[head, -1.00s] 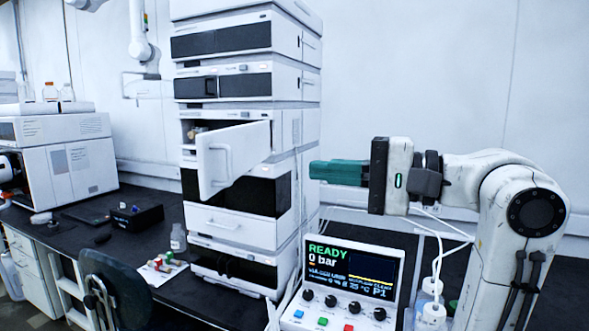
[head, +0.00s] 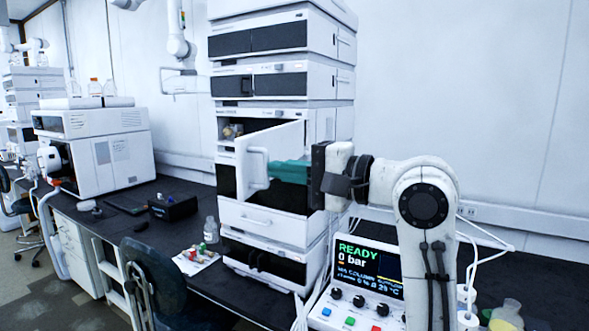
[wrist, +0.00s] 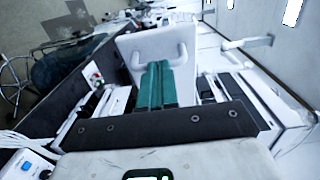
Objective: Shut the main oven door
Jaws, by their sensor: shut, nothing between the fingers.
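The main oven door (head: 280,140) is a white panel with a loop handle, standing ajar at the middle of the tall instrument stack. Part of the compartment behind it shows at its left. In the wrist view the door (wrist: 150,42) stands ahead of my fingers, its handle toward me. My gripper (head: 272,172) has teal fingers, closed together and empty. They overlap the lower right of the door in the head view, pointing left toward the handle. In the wrist view the gripper (wrist: 156,66) tips lie just below the handle. I cannot tell whether they touch the door.
A control panel reading READY, 0 bar (head: 368,275) stands below my arm. A small bottle (head: 211,230) and coloured-cap vials (head: 202,250) are on the dark bench left of the stack. A chair (head: 150,275) stands in front.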

